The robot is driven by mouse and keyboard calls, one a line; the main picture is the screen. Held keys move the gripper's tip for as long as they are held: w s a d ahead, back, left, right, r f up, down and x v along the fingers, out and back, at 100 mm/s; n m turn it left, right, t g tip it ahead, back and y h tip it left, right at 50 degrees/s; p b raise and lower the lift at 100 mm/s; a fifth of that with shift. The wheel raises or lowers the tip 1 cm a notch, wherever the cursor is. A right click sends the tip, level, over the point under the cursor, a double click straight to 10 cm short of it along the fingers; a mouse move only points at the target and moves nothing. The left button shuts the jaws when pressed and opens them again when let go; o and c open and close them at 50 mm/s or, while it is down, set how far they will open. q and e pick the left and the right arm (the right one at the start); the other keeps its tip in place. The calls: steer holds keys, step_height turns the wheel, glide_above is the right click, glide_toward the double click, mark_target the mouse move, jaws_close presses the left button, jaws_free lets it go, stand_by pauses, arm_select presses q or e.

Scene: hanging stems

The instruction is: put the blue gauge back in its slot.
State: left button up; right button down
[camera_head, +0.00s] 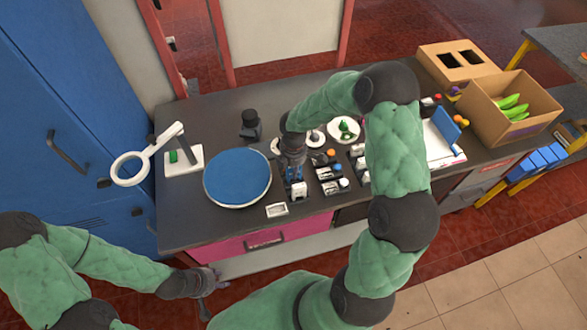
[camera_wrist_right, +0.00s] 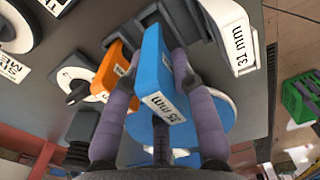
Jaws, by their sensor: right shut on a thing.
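The blue gauge (camera_wrist_right: 158,72) is a flat blue block with a white mm label on its end. My right gripper (camera_wrist_right: 155,80) is shut on it, one finger on each side. In the head view, my right gripper (camera_head: 293,160) is over the small holders, with the blue gauge (camera_head: 294,174) beneath it. I cannot tell whether the gauge touches the holder. My left gripper (camera_head: 212,283) is open and empty in front of the counter.
An orange gauge (camera_wrist_right: 113,66) is close to my right gripper's finger. A round blue-topped disc (camera_head: 237,178) lies left of the holders. A magnifier (camera_head: 148,155) stands further left. A cardboard box (camera_head: 530,124) with green items is at right. My right arm covers part of the counter.

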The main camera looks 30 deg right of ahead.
steer(key=shift+f+b, duration=1)
steer(key=shift+f, duration=0.45)
steer(key=c, duration=0.9)
jaws_free()
steer(key=shift+c, duration=0.2)
steer(key=shift+r, duration=0.1)
step_height(320, 180, up, 12)
steer(key=shift+f, duration=0.1)
